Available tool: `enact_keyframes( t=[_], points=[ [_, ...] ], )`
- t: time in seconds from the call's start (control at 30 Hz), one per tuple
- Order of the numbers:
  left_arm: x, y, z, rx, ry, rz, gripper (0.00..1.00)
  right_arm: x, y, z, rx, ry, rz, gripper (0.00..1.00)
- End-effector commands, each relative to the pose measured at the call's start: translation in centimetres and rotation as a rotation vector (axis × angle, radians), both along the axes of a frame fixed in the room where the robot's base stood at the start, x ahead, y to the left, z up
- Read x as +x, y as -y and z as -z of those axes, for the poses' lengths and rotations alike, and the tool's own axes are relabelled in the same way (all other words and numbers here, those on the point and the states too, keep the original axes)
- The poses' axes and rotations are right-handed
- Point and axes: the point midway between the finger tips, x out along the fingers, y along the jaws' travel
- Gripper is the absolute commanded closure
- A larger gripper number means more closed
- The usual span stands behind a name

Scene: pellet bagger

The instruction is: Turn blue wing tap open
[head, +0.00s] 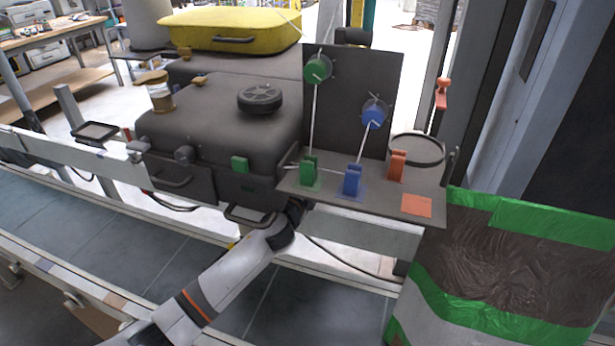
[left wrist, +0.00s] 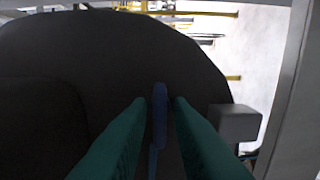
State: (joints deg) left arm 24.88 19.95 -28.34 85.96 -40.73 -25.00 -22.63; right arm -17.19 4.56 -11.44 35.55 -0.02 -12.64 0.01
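In the left wrist view, a slim blue wing-shaped piece (left wrist: 160,115), which looks like the blue wing tap, stands in front of a large dark rounded surface. My left gripper (left wrist: 160,104) has its two teal fingers on either side of it. The fingers look apart, with narrow dark gaps beside the blue piece; firm contact does not show. In the head view, my left arm reaches up to the front edge of the grey shelf (head: 425,190), and its fingers and this tap are hidden there. My right gripper is in neither view.
Green (head: 309,170), blue (head: 352,180) and orange (head: 397,166) upright pieces stand on the shelf. A dark panel (head: 345,75) carries green and blue round fittings. A dark machine body (head: 215,125) is at left, a green-banded bag (head: 510,260) at right. A grey block (left wrist: 236,122) sits right of my fingers.

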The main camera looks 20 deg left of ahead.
Motion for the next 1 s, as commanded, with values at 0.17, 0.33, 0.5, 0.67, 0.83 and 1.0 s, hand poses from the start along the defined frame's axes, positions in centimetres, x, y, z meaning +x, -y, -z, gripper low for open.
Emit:
enact_keyframes(
  t=[0.17,0.33,0.5,0.67,0.83,1.0],
  points=[
    [-0.02,-0.01,0.02,0.000,0.000,0.000,1.00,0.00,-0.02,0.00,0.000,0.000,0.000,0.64],
    [-0.03,0.01,0.05,-0.011,-0.001,0.000,1.00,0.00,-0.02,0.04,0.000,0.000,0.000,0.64],
    [-0.03,0.03,0.08,-0.061,-0.002,0.000,1.00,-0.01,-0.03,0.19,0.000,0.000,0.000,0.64],
    [-0.03,0.01,0.12,-0.157,-0.005,-0.001,1.00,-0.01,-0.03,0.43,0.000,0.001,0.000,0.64],
    [-0.05,0.05,0.17,-0.303,-0.011,-0.001,1.00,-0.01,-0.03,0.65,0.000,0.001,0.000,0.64],
    [-0.04,0.06,0.10,-0.466,-0.017,-0.001,1.00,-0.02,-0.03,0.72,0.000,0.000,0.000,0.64]
  ],
)
